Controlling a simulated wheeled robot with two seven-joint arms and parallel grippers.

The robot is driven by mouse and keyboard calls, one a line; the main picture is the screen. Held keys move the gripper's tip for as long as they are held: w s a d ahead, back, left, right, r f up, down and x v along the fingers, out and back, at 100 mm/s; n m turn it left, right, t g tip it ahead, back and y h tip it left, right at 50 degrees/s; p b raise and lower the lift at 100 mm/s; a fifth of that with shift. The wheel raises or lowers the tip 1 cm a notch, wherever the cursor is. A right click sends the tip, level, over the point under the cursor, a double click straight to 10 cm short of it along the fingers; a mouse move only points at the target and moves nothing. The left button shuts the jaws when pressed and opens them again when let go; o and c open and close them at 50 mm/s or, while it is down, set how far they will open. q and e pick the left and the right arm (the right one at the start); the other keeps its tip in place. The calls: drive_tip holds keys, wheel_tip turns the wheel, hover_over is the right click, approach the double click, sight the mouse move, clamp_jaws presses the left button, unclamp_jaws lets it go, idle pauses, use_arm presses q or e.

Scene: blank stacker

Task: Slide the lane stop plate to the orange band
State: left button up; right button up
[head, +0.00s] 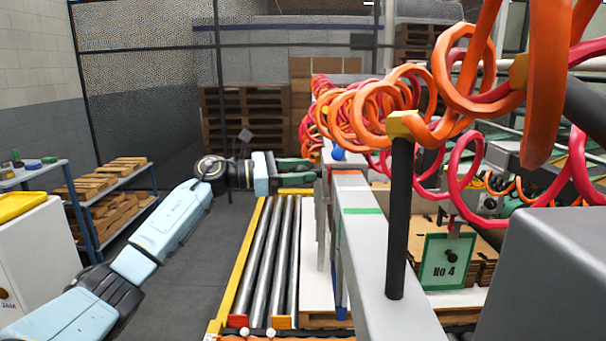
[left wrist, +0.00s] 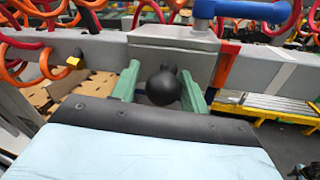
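In the left wrist view a round black knob (left wrist: 163,88) stands out in front of a grey plate (left wrist: 172,42) on the grey beam. My left gripper (left wrist: 162,90) has its two green fingers on either side of the knob. A narrow gap shows at the left finger; I cannot tell whether the right finger touches. The orange band (left wrist: 226,62) is on the beam just right of the plate. In the head view my left gripper (head: 302,168) reaches the beam (head: 375,262) from the left, and the knob is hidden. My right gripper is not in view.
A roller conveyor (head: 265,262) with yellow edges runs below the left gripper. Orange and red coiled hoses (head: 400,105) hang over the beam. A black post (head: 399,220) stands on the beam, which also has a green mark (head: 362,211). A green No 4 sign (head: 449,262) is right.

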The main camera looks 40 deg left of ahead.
use_arm(q)
drive_tip(key=shift+o, duration=0.9)
drive_tip(key=shift+d+f, duration=0.1)
drive_tip(key=shift+f, duration=0.05)
drive_tip(key=b+v, duration=0.2)
drive_tip(key=v, duration=1.1)
drive_tip(key=shift+s, duration=0.3)
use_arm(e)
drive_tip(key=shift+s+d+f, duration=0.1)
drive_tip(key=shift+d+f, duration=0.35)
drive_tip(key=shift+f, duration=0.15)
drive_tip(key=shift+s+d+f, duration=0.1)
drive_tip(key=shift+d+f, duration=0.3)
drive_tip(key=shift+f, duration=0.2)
use_arm(q)
drive_tip(key=shift+w+a, duration=0.15)
drive_tip(key=shift+a, duration=0.15)
